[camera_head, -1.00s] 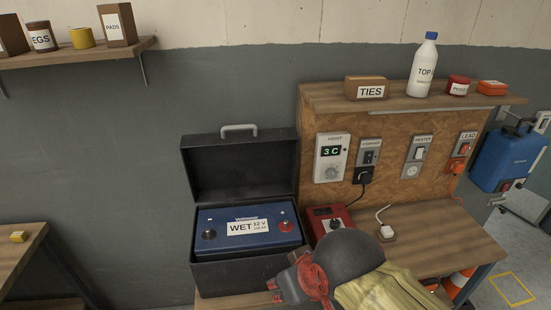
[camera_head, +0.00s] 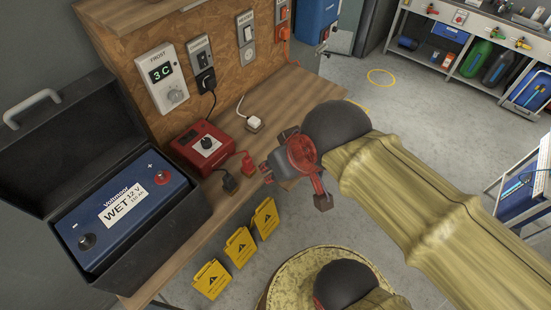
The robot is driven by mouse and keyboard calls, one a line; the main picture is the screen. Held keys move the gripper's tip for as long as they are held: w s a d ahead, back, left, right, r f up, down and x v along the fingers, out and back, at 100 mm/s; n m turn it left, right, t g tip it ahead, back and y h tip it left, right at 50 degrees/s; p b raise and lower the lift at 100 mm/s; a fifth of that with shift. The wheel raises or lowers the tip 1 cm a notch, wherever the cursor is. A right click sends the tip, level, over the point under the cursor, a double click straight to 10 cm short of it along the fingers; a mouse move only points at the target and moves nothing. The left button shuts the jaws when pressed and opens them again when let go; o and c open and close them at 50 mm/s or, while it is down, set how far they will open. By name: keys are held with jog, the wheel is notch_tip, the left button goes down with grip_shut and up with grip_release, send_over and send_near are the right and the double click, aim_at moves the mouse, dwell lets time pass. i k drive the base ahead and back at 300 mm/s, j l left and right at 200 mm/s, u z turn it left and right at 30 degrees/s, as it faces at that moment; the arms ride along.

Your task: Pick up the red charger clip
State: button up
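The red charger clip (camera_head: 247,161) lies on the wooden bench top, to the right of the red charger (camera_head: 203,146). A black clip (camera_head: 229,182) lies just in front of it, near the bench edge. My gripper (camera_head: 292,181) is to the right of the red clip and looks apart from it. No held thing shows in it. Its fingers are seen at an angle, partly hidden by its own body, so its opening is unclear. A blue battery (camera_head: 123,211) marked WET 12 V sits in an open black case (camera_head: 178,240) at the left.
A white plug (camera_head: 254,122) lies behind the clips. A board with a frost meter (camera_head: 163,76) and switches stands along the back. Yellow warning tags (camera_head: 239,246) hang below the bench's front edge. Open floor (camera_head: 385,105) lies to the right.

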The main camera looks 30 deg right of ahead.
aim_at(248, 170)
jog(key=u, duration=1.2)
jog(key=z, duration=1.25)
jog(key=k+l+u, duration=0.2)
jog(key=k, duration=0.35)
